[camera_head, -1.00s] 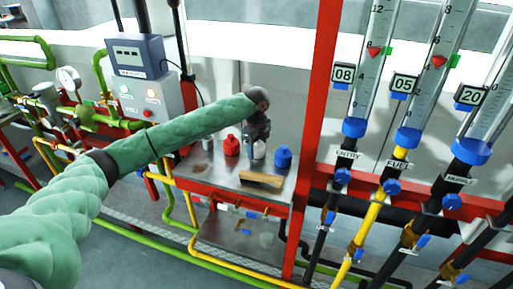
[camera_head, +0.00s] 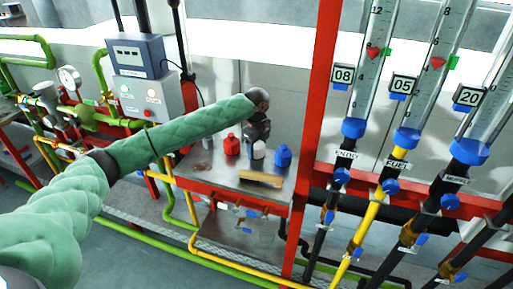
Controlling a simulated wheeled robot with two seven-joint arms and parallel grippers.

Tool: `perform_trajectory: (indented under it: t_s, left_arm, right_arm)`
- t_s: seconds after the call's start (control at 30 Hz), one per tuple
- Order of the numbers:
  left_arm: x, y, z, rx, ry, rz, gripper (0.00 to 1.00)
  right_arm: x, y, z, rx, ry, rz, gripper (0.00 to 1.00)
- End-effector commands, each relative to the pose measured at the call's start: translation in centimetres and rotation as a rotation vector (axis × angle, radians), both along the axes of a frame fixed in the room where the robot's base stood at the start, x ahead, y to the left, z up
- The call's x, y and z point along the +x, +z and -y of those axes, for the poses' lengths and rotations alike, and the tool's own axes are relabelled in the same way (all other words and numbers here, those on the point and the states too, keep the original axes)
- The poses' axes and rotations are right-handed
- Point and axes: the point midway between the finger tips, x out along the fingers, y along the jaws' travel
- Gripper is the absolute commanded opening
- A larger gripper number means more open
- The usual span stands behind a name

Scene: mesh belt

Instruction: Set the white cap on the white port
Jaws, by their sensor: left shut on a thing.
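My left arm reaches in from the left to the metal shelf. My left gripper (camera_head: 257,134) points down and is shut, close over a white rounded thing (camera_head: 259,150) between a red container and a blue one. The white thing looks like the white cap or the white port with the cap on or over it. The gripper hides its upper part, and I cannot tell cap from port or whether they touch. My right gripper is not in view.
The red container (camera_head: 231,146) stands left of the white thing and the blue container (camera_head: 283,156) right of it. A wooden block (camera_head: 262,180) lies at the shelf's front edge. A red post (camera_head: 318,120) rises right of the shelf, with flow tubes beyond it.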

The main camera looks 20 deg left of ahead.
Motion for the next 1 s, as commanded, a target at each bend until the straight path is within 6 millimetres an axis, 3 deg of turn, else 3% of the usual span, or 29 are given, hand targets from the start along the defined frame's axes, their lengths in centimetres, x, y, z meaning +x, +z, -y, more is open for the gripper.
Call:
perform_trajectory:
  t_s: [0.5, 0.53, 0.57, 1.0]
  left_arm:
    - [0.01, -0.84, 0.01, 0.000, 0.000, 0.000, 0.31]
    - [0.01, -0.84, 0.00, 0.000, 0.000, 0.000, 0.56]
    - [0.02, -0.82, 0.01, 0.000, 0.000, 0.000, 0.62]
    - [0.00, -0.84, 0.00, 0.000, 0.000, 0.000, 0.63]
  right_arm:
    - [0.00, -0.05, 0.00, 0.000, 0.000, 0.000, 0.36]
    - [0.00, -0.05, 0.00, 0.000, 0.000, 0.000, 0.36]
    - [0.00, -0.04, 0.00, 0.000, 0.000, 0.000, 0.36]
    - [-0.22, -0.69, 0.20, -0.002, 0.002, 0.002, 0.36]
